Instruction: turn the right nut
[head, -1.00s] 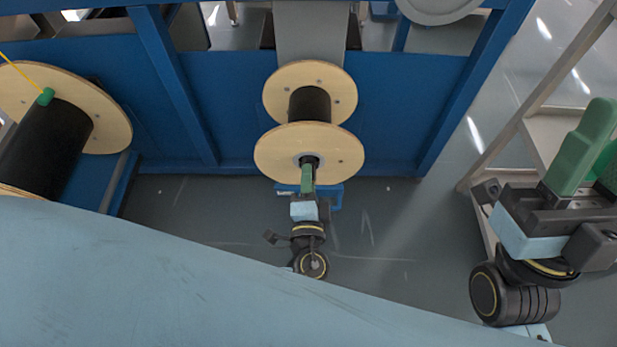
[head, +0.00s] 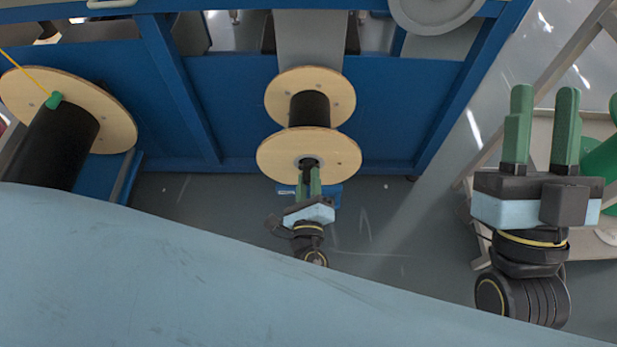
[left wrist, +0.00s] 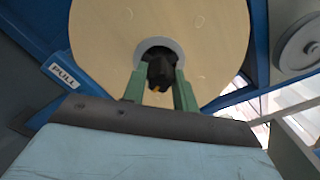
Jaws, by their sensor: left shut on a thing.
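A wooden cable spool with a black core (head: 309,108) is mounted in front of the blue machine; its near flange (head: 332,158) faces me. A black nut sits at the flange's hub, and it also shows in the left wrist view (left wrist: 160,70). My left gripper (head: 308,180) is at the hub, its green fingers on either side of the nut and shut on it. In the left wrist view the fingers (left wrist: 160,92) flank the nut, with a small yellow spot below it. My right gripper (head: 541,115) is raised at the right, fingers apart and empty.
Another spool (head: 95,115) with a yellow cable and green piece stands at the left. The blue machine frame (head: 220,100) is behind. A pale stand (head: 545,125) and a green object (head: 602,160) are at the right. Floor (head: 380,220) is open between.

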